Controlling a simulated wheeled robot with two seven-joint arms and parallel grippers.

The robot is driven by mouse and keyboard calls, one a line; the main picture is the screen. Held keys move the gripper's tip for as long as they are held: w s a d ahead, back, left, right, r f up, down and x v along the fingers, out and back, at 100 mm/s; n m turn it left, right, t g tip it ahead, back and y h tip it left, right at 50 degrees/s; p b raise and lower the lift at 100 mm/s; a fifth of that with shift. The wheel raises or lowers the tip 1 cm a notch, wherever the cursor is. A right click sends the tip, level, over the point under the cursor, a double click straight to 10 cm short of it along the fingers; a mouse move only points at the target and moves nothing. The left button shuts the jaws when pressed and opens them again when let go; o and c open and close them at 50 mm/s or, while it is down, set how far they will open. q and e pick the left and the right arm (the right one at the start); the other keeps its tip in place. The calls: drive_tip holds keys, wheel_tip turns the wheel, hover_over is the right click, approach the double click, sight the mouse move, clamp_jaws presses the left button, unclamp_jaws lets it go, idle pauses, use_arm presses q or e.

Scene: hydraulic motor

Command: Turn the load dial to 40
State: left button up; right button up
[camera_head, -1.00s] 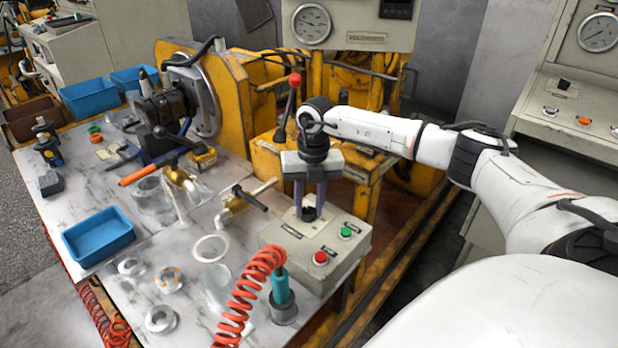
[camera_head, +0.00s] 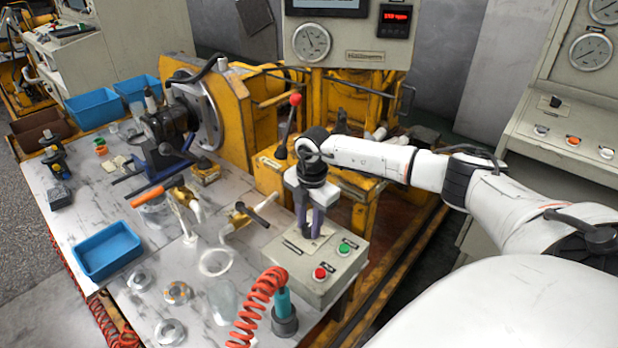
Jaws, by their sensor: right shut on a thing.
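The load dial is a small dark knob on top of the grey control box (camera_head: 318,283), at the box's back part. My right gripper (camera_head: 308,232) points straight down over it, its two fingers closed around the knob. The fingers hide most of the knob, so its pointer and scale cannot be read. A green button (camera_head: 344,248) and a red button (camera_head: 320,273) sit on the same box face, in front and to the right of the fingers. My left gripper is not in view.
A red coiled hose (camera_head: 262,305) with a teal tool stands just left of the box. A blue tray (camera_head: 108,250) and clear rings lie on the marble-look table. A red-knobbed lever (camera_head: 290,122) rises behind my gripper. A gauge panel (camera_head: 350,57) hangs above, its red display lit.

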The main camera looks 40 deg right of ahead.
sight(310, 228)
drive_tip(key=shift+w+r+m, duration=0.1)
drive_tip(key=shift+r+m, duration=0.05)
drive_tip(key=shift+m, duration=0.75)
drive_tip(key=shift+p, duration=0.3)
drive_tip(key=shift+d, duration=0.1)
drive_tip(key=o, duration=1)
drive_tip(key=shift+o, duration=0.2)
wheel_tip(310, 228, up, 10)
drive_tip(key=b, duration=0.1)
drive_tip(key=shift+s, duration=0.35)
